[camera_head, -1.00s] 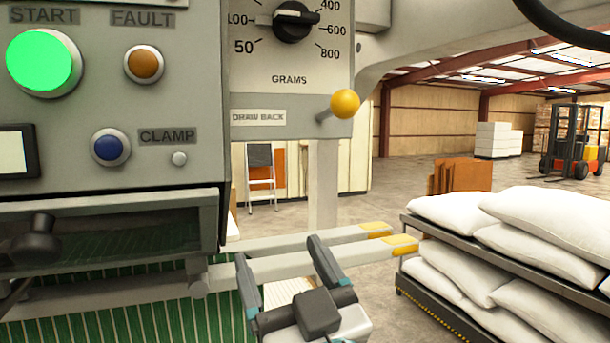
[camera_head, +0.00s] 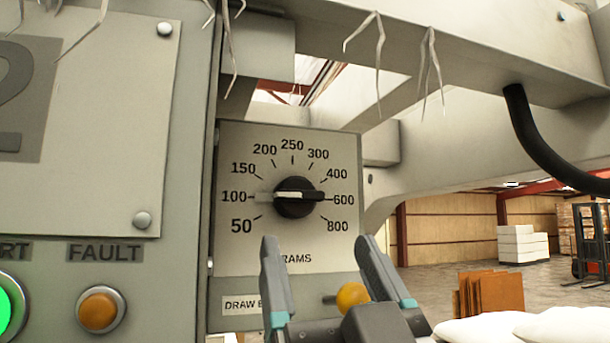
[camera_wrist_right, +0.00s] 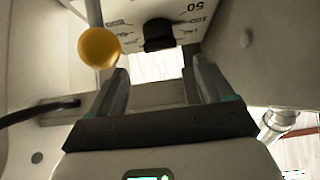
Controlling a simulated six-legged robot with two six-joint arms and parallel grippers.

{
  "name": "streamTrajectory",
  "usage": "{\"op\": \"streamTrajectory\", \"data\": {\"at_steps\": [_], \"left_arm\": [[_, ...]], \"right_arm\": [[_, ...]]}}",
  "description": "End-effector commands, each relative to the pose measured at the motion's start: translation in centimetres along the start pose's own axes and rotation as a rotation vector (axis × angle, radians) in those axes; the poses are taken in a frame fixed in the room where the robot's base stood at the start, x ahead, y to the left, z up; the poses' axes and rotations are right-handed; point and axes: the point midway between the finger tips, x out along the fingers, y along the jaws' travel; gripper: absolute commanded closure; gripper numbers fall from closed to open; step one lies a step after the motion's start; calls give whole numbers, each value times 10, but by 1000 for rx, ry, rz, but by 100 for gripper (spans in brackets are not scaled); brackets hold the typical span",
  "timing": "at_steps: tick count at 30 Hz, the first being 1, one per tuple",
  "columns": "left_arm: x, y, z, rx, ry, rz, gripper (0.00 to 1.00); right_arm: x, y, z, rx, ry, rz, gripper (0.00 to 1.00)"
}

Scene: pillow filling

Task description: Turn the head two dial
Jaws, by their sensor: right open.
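The dial (camera_head: 295,198) is a black knob with a pale pointer bar on a light panel marked in grams from 50 to 800. The pale end of the bar points left at 100. A "2" label (camera_head: 20,95) is on the housing to its left. My right gripper (camera_head: 318,245) is open and empty, its fingers pointing up just below the dial in the head view, not touching it. In the right wrist view the dial (camera_wrist_right: 158,34) shows dark beyond the fingers, near the top. My left gripper is not in view.
A yellow ball knob (camera_head: 352,296) sits below the dial panel, partly behind my right gripper; it looms close in the wrist view (camera_wrist_right: 99,47). An orange fault button (camera_head: 100,309) is at lower left. A black hose (camera_head: 545,145) hangs at right.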

Motion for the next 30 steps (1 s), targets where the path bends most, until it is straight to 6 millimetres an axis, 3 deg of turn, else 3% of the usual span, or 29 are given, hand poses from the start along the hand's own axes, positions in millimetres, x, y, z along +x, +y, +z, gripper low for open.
{"op": "streamTrajectory", "data": {"at_steps": [1, 3, 9, 15, 23, 25, 28, 29, 30], "left_arm": [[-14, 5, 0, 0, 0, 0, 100], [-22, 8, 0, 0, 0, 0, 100], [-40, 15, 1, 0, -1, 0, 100], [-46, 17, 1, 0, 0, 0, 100], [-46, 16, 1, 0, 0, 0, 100], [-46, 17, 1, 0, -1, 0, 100], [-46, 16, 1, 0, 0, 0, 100], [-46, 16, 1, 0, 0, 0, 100], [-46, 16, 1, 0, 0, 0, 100]], "right_arm": [[18, 0, -4, -2, -2, 1, 19], [35, 1, -4, -2, 0, 2, 19], [70, 2, -1, 0, -1, 0, 19], [85, 3, 2, 0, -1, -1, 19], [85, 3, 3, 1, 1, -1, 19], [85, 3, 3, 1, 0, -1, 35], [85, 3, 3, 1, 0, -1, 68], [85, 3, 3, 1, -1, -1, 75], [85, 3, 4, 1, -2, -1, 75]]}}
